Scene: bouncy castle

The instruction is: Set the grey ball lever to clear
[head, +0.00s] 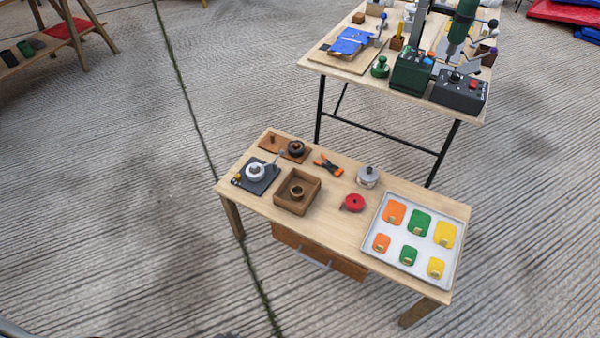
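On the near table, a dark square plate (262,184) at the left end carries a pale grey round piece (255,171). A thin grey lever (278,159) rises at the plate's back right side, tilted up and to the right. Its tip is too small to make out clearly, and I see no readable "clear" marking. A small yellow-orange piece (237,178) sits at the plate's left edge. Neither of my grippers is in view.
The near wooden table (335,225) also holds a brown box (298,206), an orange-black clamp (327,165), a red round piece (353,203), a silver pot (368,177) and a tray (378,252) of coloured pieces. The far table (340,72) stands behind. Floor around the near table is clear.

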